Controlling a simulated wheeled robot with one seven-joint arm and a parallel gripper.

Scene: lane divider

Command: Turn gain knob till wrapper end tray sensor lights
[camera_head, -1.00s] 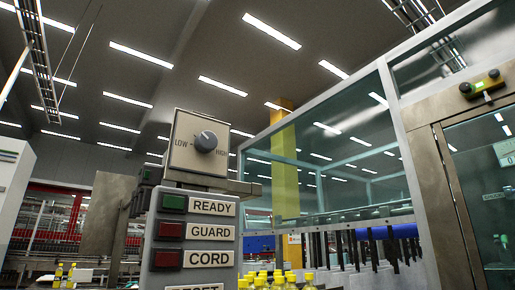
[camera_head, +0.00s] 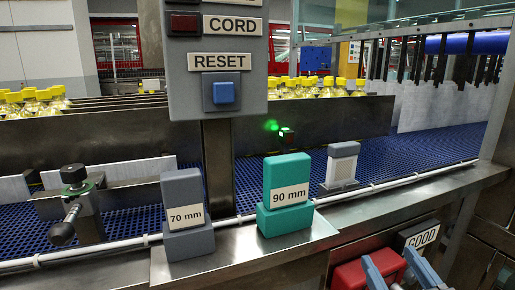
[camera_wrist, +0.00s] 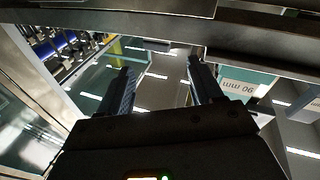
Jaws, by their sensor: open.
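The gain knob is out of view in the head view; only the lower part of the grey control panel (camera_head: 215,100) shows, with its CORD and RESET labels and a blue RESET button (camera_head: 224,92). A small dark sensor (camera_head: 286,136) behind the panel shows a green light with a green glow beside it; I cannot tell if it is the wrapper end tray sensor. My gripper (camera_head: 397,270) is at the bottom right, below the ledge and apart from the panel. In the wrist view my gripper (camera_wrist: 162,85) is open, with nothing between its fingers.
A grey 70 mm block (camera_head: 184,213) and a teal 90 mm block (camera_head: 287,195) stand on the metal ledge (camera_head: 245,258). A clamp handle (camera_head: 72,205) stands left. Yellow-capped bottles (camera_head: 310,87) line the back.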

